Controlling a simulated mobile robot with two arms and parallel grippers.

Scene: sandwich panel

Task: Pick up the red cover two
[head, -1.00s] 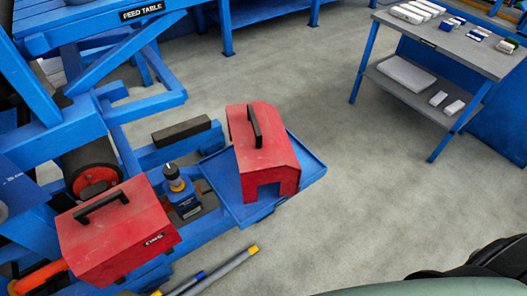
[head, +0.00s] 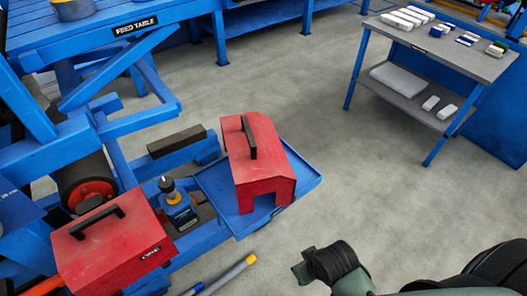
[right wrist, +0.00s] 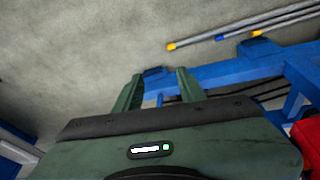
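A red cover with a black top handle (head: 262,165) sits on a blue tray (head: 305,187) near the middle of the head view. It has a notch in its front lower edge, and no label shows on it. A second red cover (head: 105,255), labelled ONE, is at the lower left on the blue machine. My right gripper (right wrist: 158,76) shows in the right wrist view with two green fingers apart and nothing held between them. Part of my right arm shows at the bottom of the head view, apart from both covers. My left gripper is not in view.
A blue frame (right wrist: 235,72) lies beyond the right gripper, with a red surface (right wrist: 306,142) at the right edge. Pipes (head: 232,273) lie near the covers. A small device (head: 178,207) stands between the covers. A grey-topped table (head: 450,50) is at the upper right. The floor between is clear.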

